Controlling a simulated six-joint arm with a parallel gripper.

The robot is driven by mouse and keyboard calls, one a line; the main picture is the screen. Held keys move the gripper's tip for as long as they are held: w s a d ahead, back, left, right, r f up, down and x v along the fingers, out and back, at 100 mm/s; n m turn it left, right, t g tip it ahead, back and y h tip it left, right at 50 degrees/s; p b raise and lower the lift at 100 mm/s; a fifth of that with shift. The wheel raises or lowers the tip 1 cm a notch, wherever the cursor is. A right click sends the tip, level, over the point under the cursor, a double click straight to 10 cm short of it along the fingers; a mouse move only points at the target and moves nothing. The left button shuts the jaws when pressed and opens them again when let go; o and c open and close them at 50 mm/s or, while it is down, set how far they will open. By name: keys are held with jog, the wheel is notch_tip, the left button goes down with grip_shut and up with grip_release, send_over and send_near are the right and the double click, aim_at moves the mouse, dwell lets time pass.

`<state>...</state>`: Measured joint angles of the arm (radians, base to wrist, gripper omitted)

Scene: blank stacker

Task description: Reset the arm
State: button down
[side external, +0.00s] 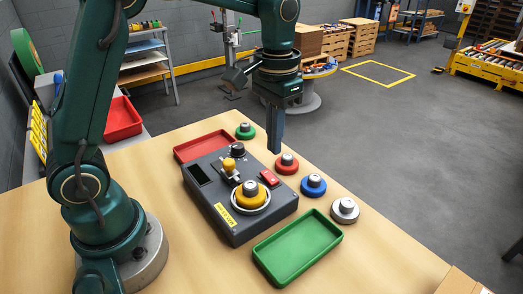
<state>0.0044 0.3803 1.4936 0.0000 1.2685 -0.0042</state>
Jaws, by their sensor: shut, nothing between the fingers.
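My gripper (275,148) is shut and empty. It points straight down and shows above the table (375,262), over the far right part of a dark grey control box (222,219). The box carries a yellow round piece (250,196) on a pale ring, a small yellow-topped part, a black knob (238,150) and a red switch (270,178). My gripper is apart from all of these.
A green tray (298,246) lies in front of the box, and a red tray (203,146) lies behind it. A red bin (122,120) stands at the left. The table's right front is clear apart from a cardboard edge (460,282) at the corner.

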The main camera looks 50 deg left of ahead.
jog(key=s+r+t, duration=0.3)
jog(key=s+r, duration=0.3)
jog(key=r, duration=0.1)
jog(key=s+f+t, duration=0.2)
jog(key=s+f, duration=0.2)
jog(key=s, duration=0.4)
jog(key=shift+t, duration=0.3)
